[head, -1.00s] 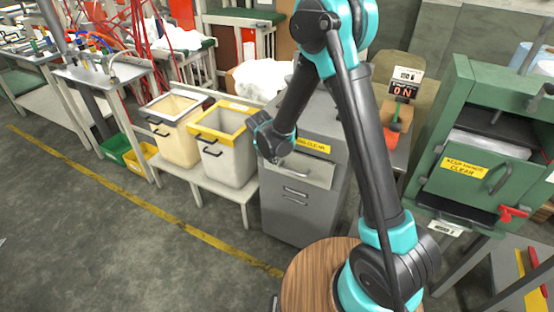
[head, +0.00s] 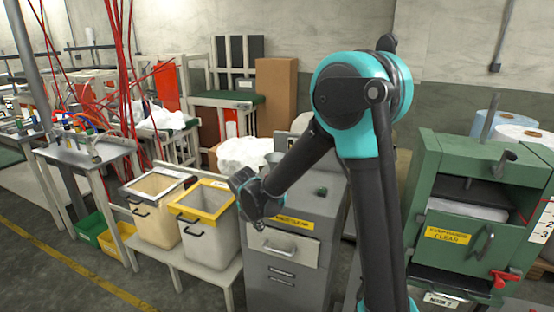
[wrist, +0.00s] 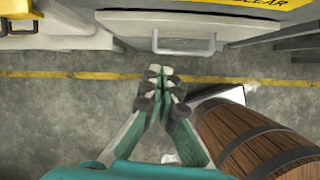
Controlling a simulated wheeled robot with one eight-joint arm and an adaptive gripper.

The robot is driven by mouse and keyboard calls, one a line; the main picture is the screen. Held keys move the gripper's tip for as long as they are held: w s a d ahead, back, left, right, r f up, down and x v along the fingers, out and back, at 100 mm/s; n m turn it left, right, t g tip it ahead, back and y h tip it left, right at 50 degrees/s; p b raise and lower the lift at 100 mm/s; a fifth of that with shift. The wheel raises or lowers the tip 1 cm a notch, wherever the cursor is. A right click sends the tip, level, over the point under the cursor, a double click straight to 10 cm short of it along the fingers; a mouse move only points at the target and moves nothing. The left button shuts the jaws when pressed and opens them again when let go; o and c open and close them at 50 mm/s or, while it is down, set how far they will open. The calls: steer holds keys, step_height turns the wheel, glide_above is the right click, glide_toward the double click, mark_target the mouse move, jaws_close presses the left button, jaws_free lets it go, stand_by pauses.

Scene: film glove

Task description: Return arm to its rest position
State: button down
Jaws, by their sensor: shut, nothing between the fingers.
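My gripper (wrist: 160,76) shows in the wrist view with its fingertips together and nothing between them. It points down over the grey floor, in front of a pale drawer front with a handle (wrist: 184,47). In the head view my arm (head: 300,160) is bent, with its upper part raised and its end reaching down to the left. The end of the arm appears in front of the grey cabinet (head: 287,280) and beside the yellow-rimmed bin (head: 209,243). The fingertips are too small or hidden to make out there.
A wooden barrel (wrist: 254,141) stands close on the right in the wrist view. In the head view, a green machine (head: 450,190) stands at right. A second bin (head: 153,219) and a workbench (head: 85,152) stand at left. Floor at lower left is open.

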steer(key=s+d+r+m, duration=0.1)
steer(key=s+d+m, duration=0.3)
steer(key=d+m, duration=0.4)
steer(key=s+d+r+m, duration=0.25)
steer(key=d+m, duration=0.35)
steer(key=d, duration=0.4)
steer(key=s+d+f+m+y, duration=0.1)
steer(key=s+d+f+m, duration=0.2)
steer(key=s+d+m, duration=0.7)
steer(key=s+m, duration=0.2)
steer(key=m, duration=0.3)
steer(key=shift+m, duration=0.4)
